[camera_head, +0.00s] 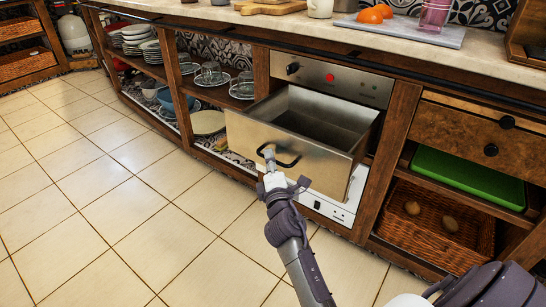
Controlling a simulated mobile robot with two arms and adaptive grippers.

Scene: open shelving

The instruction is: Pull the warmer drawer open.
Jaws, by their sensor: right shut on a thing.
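The warmer drawer (237,138) is pulled out from the steel warmer unit (338,80) under the counter, and its empty inside shows. Its front has a dark curved handle (290,163). My right gripper (269,155) is at the left part of this handle, shut on it, with the arm reaching up from the bottom of the picture. The fingertips are small and partly blend with the drawer front. My left gripper is not in view.
Open shelves with plates and glass cups (211,74) stand left of the warmer. At right are a wooden drawer (470,130), a green tray (468,178) and a wicker basket (435,225). The tiled floor (120,215) in front is clear.

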